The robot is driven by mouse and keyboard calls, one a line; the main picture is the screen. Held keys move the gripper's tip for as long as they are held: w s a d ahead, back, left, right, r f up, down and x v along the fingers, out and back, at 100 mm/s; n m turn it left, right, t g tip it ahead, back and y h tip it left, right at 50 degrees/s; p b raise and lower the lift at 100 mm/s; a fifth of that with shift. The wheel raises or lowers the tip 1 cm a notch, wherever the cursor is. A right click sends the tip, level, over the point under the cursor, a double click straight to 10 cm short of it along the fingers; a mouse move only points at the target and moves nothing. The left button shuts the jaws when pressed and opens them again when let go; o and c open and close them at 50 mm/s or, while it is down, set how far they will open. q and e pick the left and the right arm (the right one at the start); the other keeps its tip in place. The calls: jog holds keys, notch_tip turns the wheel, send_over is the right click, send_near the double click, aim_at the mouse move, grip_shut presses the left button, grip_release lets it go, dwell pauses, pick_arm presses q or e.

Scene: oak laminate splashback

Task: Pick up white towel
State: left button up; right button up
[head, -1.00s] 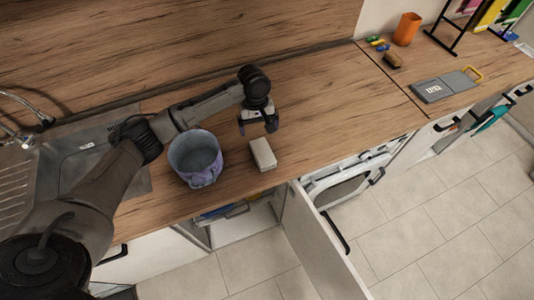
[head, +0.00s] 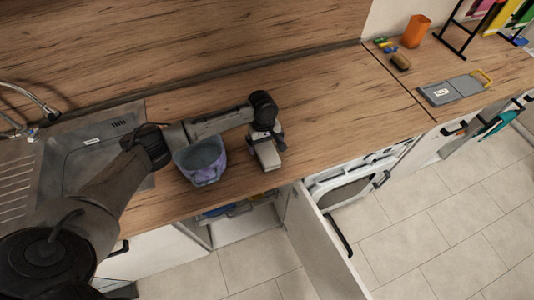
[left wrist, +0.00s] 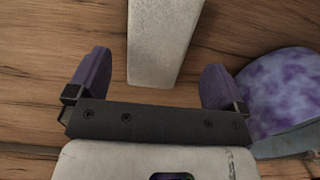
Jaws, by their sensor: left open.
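The white towel, a small pale block-like bundle (head: 268,155), lies on the wooden counter just right of the purple bucket. It also shows in the left wrist view (left wrist: 163,40), running in from the top edge between the fingers. My left gripper (head: 267,139) is over the towel's far end in the head view and hides part of it. In the left wrist view the two purple fingers of the left gripper (left wrist: 156,66) are spread, one to each side of the towel, with gaps on both sides. My right gripper is not in view.
A metal sink (head: 75,178) is at the left. An open cabinet door (head: 318,250) juts out below the counter.

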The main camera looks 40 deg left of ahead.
aim_at(267, 151)
pick_arm(q)
jog(key=shift+s+d+f, duration=0.1)
jog(key=shift+d+f, duration=0.15)
jog(key=shift+f, duration=0.95)
jog(key=shift+d+f, duration=0.2)
jog(key=shift+f, duration=1)
jog(key=shift+c, duration=0.5)
jog(key=shift+c, duration=1.4)
jog(key=c, duration=0.7)
jog(key=shift+r, duration=0.1)
